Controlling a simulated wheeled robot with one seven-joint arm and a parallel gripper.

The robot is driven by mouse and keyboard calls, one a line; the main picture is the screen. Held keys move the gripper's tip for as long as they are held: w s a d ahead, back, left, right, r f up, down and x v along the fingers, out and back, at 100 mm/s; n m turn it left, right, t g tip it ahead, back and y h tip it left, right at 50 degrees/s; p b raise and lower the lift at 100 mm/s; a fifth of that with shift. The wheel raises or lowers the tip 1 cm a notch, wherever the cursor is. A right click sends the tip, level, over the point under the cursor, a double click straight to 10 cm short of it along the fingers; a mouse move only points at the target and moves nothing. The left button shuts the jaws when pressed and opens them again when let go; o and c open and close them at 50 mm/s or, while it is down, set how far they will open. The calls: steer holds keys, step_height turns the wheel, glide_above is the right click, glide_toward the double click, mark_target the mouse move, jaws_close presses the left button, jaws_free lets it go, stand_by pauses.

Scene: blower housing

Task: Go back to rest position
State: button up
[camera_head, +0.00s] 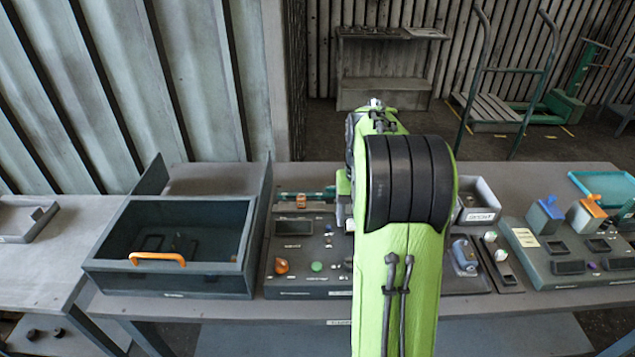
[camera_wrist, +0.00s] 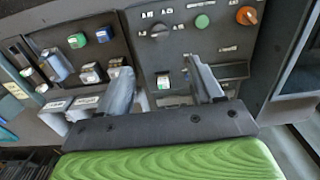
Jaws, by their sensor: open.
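My gripper shows in the wrist view (camera_wrist: 165,85), with its two grey fingers apart and nothing between them. It is above the control panel (camera_wrist: 140,18), with a small white and green switch (camera_wrist: 163,82) visible between the fingers. The panel also carries a black knob (camera_wrist: 160,30), a green button (camera_wrist: 202,21) and an orange knob (camera_wrist: 246,16). In the head view my green arm (camera_head: 400,260) reaches forward over the table and hides the gripper and part of the panel (camera_head: 310,292).
A dark open drawer box (camera_head: 105,268) with an orange handle (camera_head: 158,259) stands left of the panel. A grey bin (camera_head: 484,196) and a panel with blue and orange parts (camera_head: 530,262) are at right. The table's front edge (camera_head: 230,310) is mostly clear.

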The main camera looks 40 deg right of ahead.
steer(key=s+a+r+n+t, duration=0.2)
steer(key=a+r, duration=0.3)
steer(key=a, duration=0.4)
steer(key=s+a+r+n+t, duration=0.1)
steer(key=s+a+n+t, duration=0.2)
steer(key=s+a, duration=1.1)
steer(key=shift+a+r+n+t, duration=0.15)
steer(key=shift+r+n+t, duration=0.15)
steer(key=shift+n, duration=0.6)
steer(key=shift+w, duration=0.1)
